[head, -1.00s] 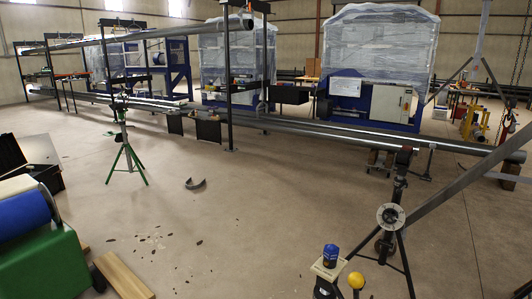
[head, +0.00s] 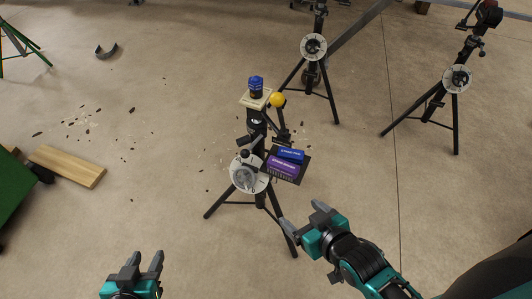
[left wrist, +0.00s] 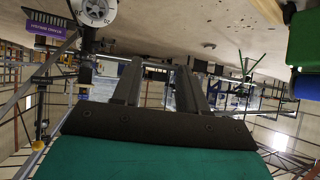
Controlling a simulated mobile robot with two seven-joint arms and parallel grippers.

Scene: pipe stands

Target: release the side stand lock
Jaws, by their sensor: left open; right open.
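Three black tripod stands with round white dials show in the head view. The near stand (head: 258,190) is in the middle, a second (head: 317,70) stands behind it, and a third (head: 455,105) is at the right. The near stand has a white dial (head: 249,173) and a yellow ball knob (head: 277,99) on a dark rod. I cannot tell which part is the lock. My right gripper (head: 304,216) is open and empty, right of and below the near stand's dial. My left gripper (head: 146,262) is open and empty at the bottom left; its fingers (left wrist: 160,85) show in the left wrist view.
A wooden board (head: 67,165) lies at the left beside a green object (head: 15,203). Debris is scattered nearby. Floor between stands is open.

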